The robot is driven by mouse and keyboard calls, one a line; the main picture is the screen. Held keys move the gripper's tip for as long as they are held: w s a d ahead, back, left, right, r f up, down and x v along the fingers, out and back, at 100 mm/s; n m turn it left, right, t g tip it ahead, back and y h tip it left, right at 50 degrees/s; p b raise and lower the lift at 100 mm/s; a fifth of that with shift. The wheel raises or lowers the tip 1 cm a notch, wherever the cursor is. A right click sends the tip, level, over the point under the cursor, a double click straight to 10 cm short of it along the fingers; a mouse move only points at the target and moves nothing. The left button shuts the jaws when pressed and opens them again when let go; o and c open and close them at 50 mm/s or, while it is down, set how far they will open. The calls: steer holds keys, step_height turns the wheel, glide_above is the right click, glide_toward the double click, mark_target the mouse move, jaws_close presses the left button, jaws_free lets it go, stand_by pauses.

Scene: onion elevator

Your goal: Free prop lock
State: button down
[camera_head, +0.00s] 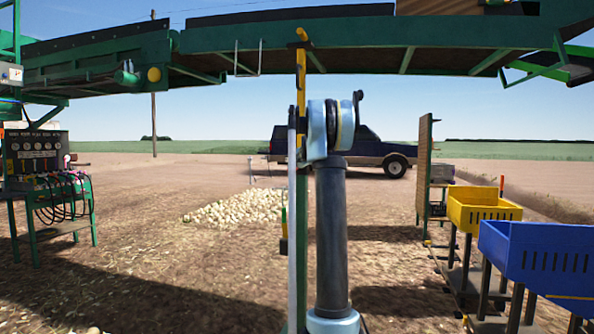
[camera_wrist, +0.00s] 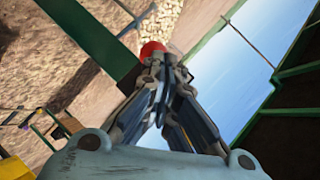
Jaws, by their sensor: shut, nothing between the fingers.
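In the wrist view my gripper (camera_wrist: 163,62) is shut, its two fingers converging to a tip with nothing held between them. A round red knob-like part (camera_wrist: 152,48) shows just beyond the fingertips, beside a dark green beam (camera_wrist: 95,40). Whether the fingers touch it I cannot tell, and I cannot tell if it belongs to the prop lock. In the head view a yellow upright bar (camera_head: 301,75) with small dark marks runs up to the green elevator frame (camera_head: 400,60), over a green post. My own arm hides part of it, and my gripper does not show there.
A control panel with gauges and hoses (camera_head: 40,160) stands at left. A yellow crate (camera_head: 485,208) and a blue crate (camera_head: 545,250) stand on legs at right. An onion pile (camera_head: 237,208) and a dark pickup (camera_head: 375,150) are behind. Open ground lies left of centre.

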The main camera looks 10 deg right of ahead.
steer(key=shift+w+a, duration=0.35)
steer(key=shift+a, duration=0.25)
steer(key=shift+w+a, duration=0.3)
steer(key=shift+a, duration=0.25)
steer(key=shift+d, duration=0.15)
steer(key=shift+w+d, duration=0.2)
steer(key=shift+d, duration=0.45)
steer(key=shift+s+r, duration=0.1)
steer(key=a+v, duration=0.2)
steer(key=v, duration=1)
steer(key=shift+s+a+r, duration=0.2)
steer(key=shift+a+r, duration=0.15)
steer(key=shift+r, duration=0.15)
